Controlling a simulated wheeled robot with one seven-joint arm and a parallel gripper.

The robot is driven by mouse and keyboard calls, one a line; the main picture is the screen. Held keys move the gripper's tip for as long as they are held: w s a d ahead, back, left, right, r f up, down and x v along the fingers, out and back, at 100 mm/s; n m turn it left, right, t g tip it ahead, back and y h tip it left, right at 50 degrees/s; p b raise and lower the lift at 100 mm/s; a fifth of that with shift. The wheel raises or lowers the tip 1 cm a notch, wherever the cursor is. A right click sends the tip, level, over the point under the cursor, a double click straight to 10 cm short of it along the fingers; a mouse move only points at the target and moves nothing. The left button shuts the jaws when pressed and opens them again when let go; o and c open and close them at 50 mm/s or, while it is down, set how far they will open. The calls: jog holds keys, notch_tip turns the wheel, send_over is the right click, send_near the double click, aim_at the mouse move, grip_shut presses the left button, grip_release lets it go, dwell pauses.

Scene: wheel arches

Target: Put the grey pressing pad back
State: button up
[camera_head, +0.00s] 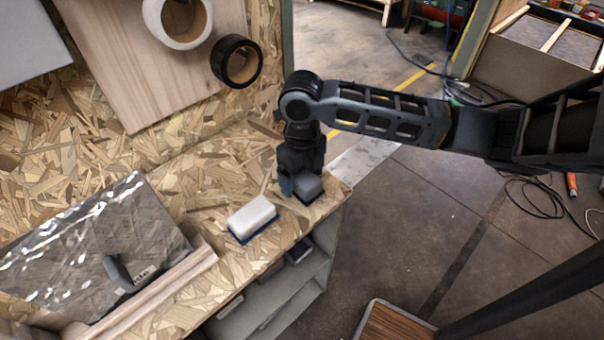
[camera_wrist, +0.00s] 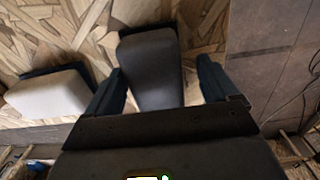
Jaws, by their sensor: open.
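The grey pressing pad (camera_head: 308,187) stands on the chipboard bench top near its right corner. In the wrist view the grey pad (camera_wrist: 150,62) lies between my two fingers, with a dark edge showing at its far end. My gripper (camera_head: 297,180) is low over the bench at the pad, and in the wrist view my gripper (camera_wrist: 160,85) is open, one finger on each side of the pad. A gap shows on the right side; whether the left finger touches the pad I cannot tell. The pad's underside is hidden.
A white pad on a dark blue base (camera_head: 252,217) sits just left of the grey pad. A crinkled metallic sheet (camera_head: 95,255) with a black-handled tool (camera_head: 122,272) lies further left. Tape rolls (camera_head: 236,61) hang on the board behind. The bench edge drops to shelves (camera_head: 275,300).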

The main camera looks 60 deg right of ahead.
aim_at(302, 173)
notch_tip(302, 173, up, 12)
jog(key=shift+r, duration=0.15)
dwell(0.5)
dwell(0.5)
